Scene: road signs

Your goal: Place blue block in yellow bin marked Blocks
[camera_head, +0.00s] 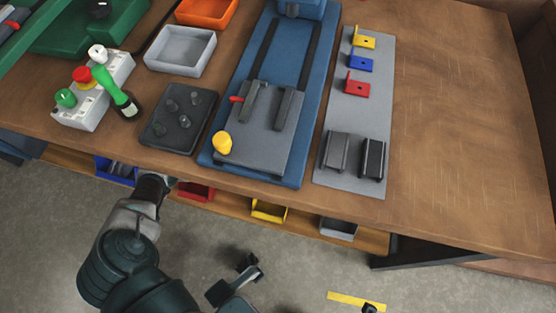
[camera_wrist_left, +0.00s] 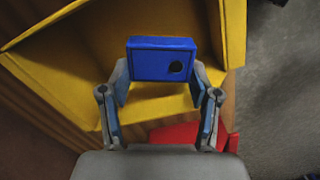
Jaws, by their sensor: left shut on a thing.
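In the left wrist view, my left gripper (camera_wrist_left: 161,75) is shut on the blue block (camera_wrist_left: 150,58), which has a dark round hole in its face. The block is in front of the yellow bin's opening (camera_wrist_left: 226,32); I cannot tell how deep it is or whether it touches. In the head view, the yellow bin (camera_head: 268,211) sits on the shelf under the table edge. No "Blocks" marking is readable. My left gripper and the block are hidden under the table there. Part of my right gripper (camera_head: 243,280) shows at the bottom, apart from the bins, its opening unclear.
A red bin (camera_head: 195,191) stands beside the yellow one, with a blue bin (camera_head: 115,171) farther left and a grey bin (camera_head: 338,229) to the right. The wooden tabletop (camera_head: 460,130) overhangs the shelf. Its right side is clear; fixtures and trays fill the left and middle.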

